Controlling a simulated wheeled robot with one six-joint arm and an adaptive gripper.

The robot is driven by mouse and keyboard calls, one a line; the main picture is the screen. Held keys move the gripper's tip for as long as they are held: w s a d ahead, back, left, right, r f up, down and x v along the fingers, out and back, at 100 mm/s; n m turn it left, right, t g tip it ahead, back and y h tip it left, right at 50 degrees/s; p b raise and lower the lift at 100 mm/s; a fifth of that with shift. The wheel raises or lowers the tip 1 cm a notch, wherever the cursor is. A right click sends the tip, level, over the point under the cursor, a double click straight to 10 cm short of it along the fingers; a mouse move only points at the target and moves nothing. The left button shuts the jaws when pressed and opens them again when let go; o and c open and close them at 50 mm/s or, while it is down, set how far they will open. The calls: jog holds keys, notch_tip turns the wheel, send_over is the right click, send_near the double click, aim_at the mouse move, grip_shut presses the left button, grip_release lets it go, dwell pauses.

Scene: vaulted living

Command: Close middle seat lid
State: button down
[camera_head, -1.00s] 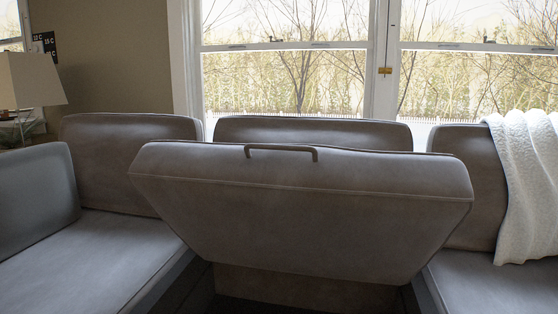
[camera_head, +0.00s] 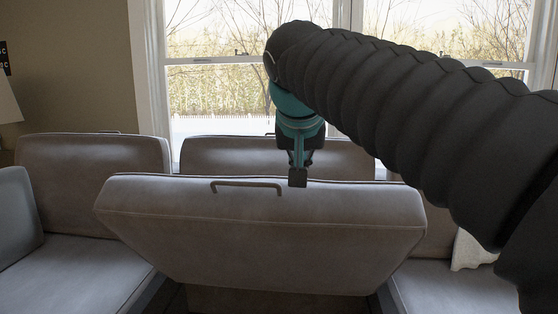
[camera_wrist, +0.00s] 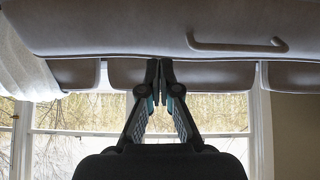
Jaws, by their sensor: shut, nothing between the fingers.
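The middle seat lid (camera_head: 270,230) is a padded grey-brown cushion, raised and tilted up over the middle seat. A bar handle (camera_head: 246,184) sits at its upper edge. My gripper (camera_head: 298,178) is shut and empty at the lid's top edge, just right of the handle; I cannot tell whether it touches the lid. In the wrist view, which is upside down, the shut fingertips (camera_wrist: 166,64) point toward the lid (camera_wrist: 120,30), and the handle (camera_wrist: 238,45) lies to their right. The inside of the seat box is mostly hidden.
The middle backrest (camera_head: 230,155) stands behind the lid, below the window. A left seat (camera_head: 80,275) and a right seat (camera_head: 450,290) flank it. A white blanket (camera_head: 470,250) hangs at the right, partly hidden by my arm.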

send_near(278, 179)
jog(key=shift+t, duration=0.3)
jog(key=w+f, duration=0.1)
jog(key=w, duration=0.1)
jog(key=w+f, duration=0.2)
jog(key=w, duration=0.1)
jog(key=shift+w+d+f, duration=0.15)
jog(key=shift+w+f, duration=0.2)
jog(key=s, duration=0.2)
jog(key=shift+s+f+b, duration=0.25)
jog(key=shift+s+b, duration=0.05)
jog(key=shift+b, duration=0.05)
jog(key=shift+s+f, duration=0.35)
jog(key=shift+s, duration=0.3)
jog(key=shift+f, duration=0.1)
